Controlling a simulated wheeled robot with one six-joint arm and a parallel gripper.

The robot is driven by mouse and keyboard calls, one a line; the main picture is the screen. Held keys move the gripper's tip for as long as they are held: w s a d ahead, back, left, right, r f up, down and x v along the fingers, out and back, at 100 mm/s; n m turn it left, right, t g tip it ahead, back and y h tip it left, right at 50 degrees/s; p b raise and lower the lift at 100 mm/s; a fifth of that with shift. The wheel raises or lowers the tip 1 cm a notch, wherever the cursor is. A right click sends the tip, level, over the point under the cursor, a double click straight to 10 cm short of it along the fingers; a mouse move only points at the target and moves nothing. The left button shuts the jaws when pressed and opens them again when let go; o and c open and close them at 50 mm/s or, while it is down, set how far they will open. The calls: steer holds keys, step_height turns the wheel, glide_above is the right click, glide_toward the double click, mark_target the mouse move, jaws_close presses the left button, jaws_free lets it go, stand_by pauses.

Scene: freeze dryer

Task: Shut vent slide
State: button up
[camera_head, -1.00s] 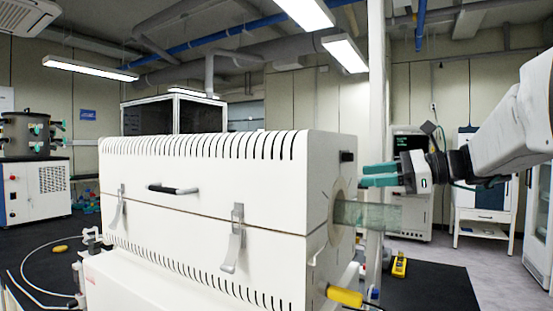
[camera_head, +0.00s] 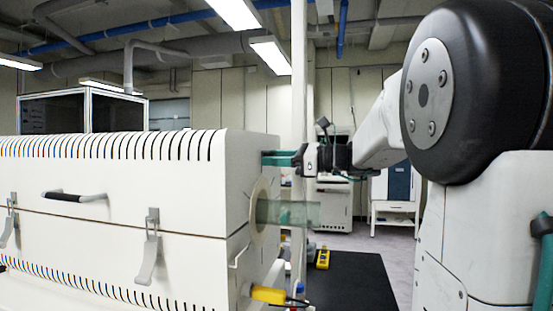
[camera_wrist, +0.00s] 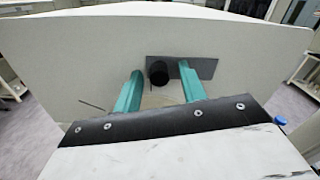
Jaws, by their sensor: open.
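The vent slide (camera_wrist: 200,69) is a flat dark grey plate on the white furnace's end wall in the wrist view. A round black knob (camera_wrist: 158,73) stands out near its left end. My gripper (camera_wrist: 160,70) is open. Its two teal fingers lie on either side of the knob in the picture, the right one overlapping the plate. Whether either touches the knob is unclear. In the head view my gripper (camera_head: 268,158) reaches the upper part of the end wall, above the glass tube. The slide is hidden there.
The white furnace (camera_head: 110,190) has a handle and latches on its front. A greenish glass tube (camera_head: 290,213) sticks out of its end port, just below my gripper. A yellow handle (camera_head: 267,295) protrudes lower down. A yellow device (camera_head: 323,257) lies on the black surface.

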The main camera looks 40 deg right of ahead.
jaws_close()
steer(key=shift+w+d, duration=0.8)
steer(key=shift+d, duration=0.3)
steer(key=shift+w+d, duration=0.8)
steer(key=shift+d, duration=0.25)
steer(key=shift+r, duration=0.1)
jaws_free()
steer(key=v, duration=0.7)
steer(key=shift+s+d, duration=0.3)
